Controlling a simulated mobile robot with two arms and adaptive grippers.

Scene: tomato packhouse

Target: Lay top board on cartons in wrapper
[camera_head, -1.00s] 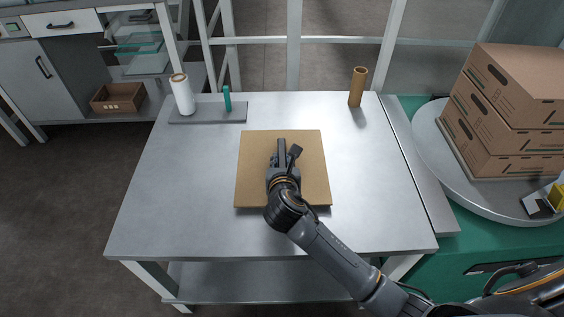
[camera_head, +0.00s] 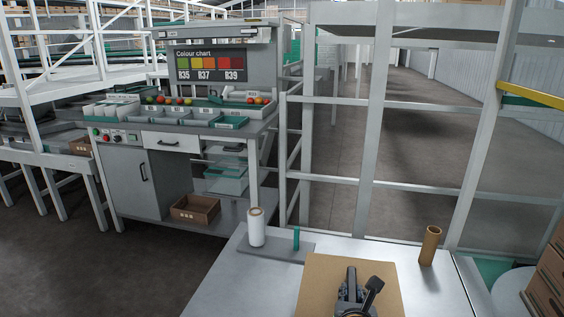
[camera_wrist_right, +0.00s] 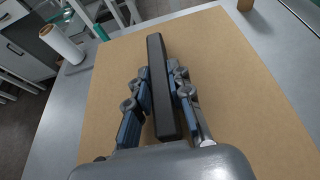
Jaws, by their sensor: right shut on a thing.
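The top board (camera_head: 326,285) is a flat tan square at the bottom of the head view, over the grey table. It fills much of the right wrist view (camera_wrist_right: 235,75). My right gripper (camera_head: 352,288) is above the board. In the right wrist view its fingers (camera_wrist_right: 160,85) close around a dark grey bar (camera_wrist_right: 162,90) over the board. I cannot tell whether the board touches the table. The brown cartons (camera_head: 549,290) are cut off at the right edge. Part of the wrapper's round grey plate (camera_head: 508,288) shows beside them. My left gripper is out of view.
On the table (camera_head: 235,285) stand a white roll (camera_head: 256,228), a small green post (camera_head: 296,239) and a brown tube (camera_head: 430,246), all beyond the board. A white-framed barrier (camera_head: 370,190) stands behind. A grading bench (camera_head: 172,140) is at the back left.

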